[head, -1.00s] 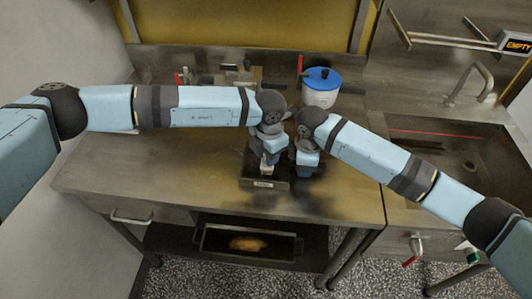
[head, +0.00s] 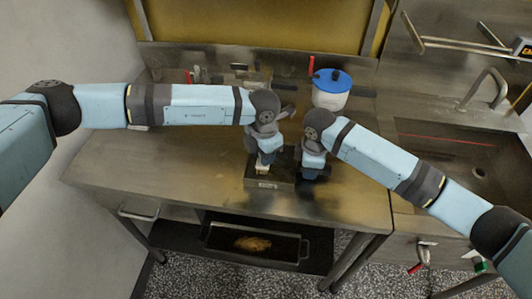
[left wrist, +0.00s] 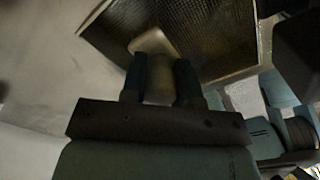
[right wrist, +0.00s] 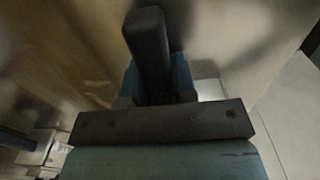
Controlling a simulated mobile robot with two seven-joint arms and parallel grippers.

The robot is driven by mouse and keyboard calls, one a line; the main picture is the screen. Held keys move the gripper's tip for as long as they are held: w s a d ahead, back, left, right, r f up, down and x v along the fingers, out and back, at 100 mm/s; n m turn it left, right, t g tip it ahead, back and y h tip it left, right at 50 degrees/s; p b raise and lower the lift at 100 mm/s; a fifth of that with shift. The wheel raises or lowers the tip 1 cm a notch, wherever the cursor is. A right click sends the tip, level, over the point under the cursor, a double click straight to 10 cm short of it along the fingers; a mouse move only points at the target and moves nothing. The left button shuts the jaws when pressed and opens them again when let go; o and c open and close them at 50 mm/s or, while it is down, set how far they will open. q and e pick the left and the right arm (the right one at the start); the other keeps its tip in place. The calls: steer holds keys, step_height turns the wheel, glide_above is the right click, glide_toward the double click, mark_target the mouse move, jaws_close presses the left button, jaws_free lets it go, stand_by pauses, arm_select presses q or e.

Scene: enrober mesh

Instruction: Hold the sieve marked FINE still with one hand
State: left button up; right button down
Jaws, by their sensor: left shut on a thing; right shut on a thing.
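A dark, square-framed sieve (head: 285,184) lies on the steel table, with a small pale label on its front side, too small to read. In the left wrist view its mesh (left wrist: 215,35) shows. My left gripper (head: 263,168) is over the sieve's left part, shut on a pale, blunt tool (left wrist: 158,85); its broader end points at the mesh. I cannot tell whether it touches. My right gripper (head: 312,174) is beside the sieve's right side, shut on a dark bar-like handle (right wrist: 148,45). Its join to the sieve is hidden.
A white tub with a blue lid (head: 332,90) stands behind my right gripper. A sink (head: 465,165) is at the right. A tray (head: 225,240) with a brown lump is on the shelf below. The table's left part is clear.

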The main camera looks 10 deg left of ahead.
arm_select(q)
steer(key=shift+r, duration=0.15)
steer(key=shift+r, duration=2.9)
arm_select(e)
steer(key=c, duration=0.8)
jaws_free()
steer(key=shift+c, duration=0.2)
